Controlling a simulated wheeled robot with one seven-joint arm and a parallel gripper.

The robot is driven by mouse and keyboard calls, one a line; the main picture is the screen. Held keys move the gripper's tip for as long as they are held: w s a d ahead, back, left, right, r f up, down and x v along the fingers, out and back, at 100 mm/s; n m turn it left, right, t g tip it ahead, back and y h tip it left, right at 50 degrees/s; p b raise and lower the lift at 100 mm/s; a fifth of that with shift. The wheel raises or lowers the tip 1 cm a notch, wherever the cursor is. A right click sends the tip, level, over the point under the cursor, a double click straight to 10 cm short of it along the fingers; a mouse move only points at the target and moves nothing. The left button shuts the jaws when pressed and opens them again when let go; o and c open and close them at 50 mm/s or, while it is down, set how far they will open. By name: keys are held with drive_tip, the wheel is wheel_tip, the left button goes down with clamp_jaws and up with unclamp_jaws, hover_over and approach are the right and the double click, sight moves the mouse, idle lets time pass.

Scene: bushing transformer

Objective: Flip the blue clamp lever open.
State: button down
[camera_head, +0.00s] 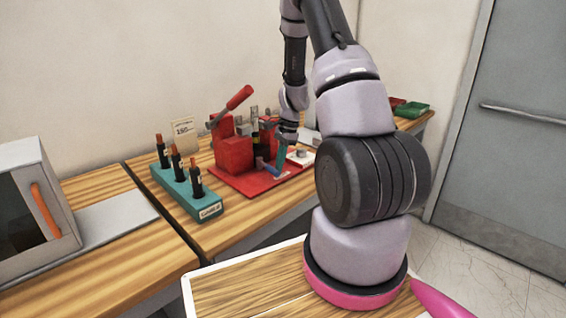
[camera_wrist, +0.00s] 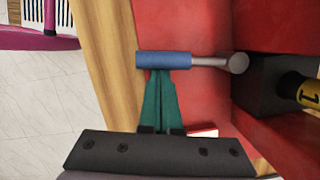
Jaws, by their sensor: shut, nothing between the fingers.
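The blue clamp lever (camera_wrist: 164,60) shows in the wrist view as a blue grip on a metal rod that runs right to a dark block on the red fixture. In the head view the blue lever (camera_head: 266,166) is low at the front of the red fixture (camera_head: 235,155), partly hidden by my gripper. My gripper (camera_wrist: 160,73) has teal fingers, shut together and empty. Their tips lie at the near edge of the blue grip in the wrist view; I cannot tell whether they touch it. In the head view my gripper (camera_head: 278,165) points down beside the lever.
A red-handled lever (camera_head: 239,97) rises from the fixture. A teal rack (camera_head: 188,192) with several dark tools stands to its left. A white cabinet (camera_head: 30,205) is at far left, and green and red bins (camera_head: 411,109) stand at the back right.

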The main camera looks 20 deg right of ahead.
drive_tip(key=a+m, duration=0.2)
drive_tip(key=shift+s+a+m+t, duration=0.2)
drive_tip(key=shift+s+m+t, duration=0.1)
drive_tip(key=shift+s+m, duration=0.1)
drive_tip(key=shift+s+a+m, duration=0.1)
drive_tip(key=shift+a+m, duration=0.75)
drive_tip(key=shift+m, duration=0.15)
drive_tip(key=shift+a+t, duration=0.25)
drive_tip(key=shift+t, duration=0.05)
drive_tip(key=shift+a, duration=0.45)
drive_tip(key=shift+r, duration=0.1)
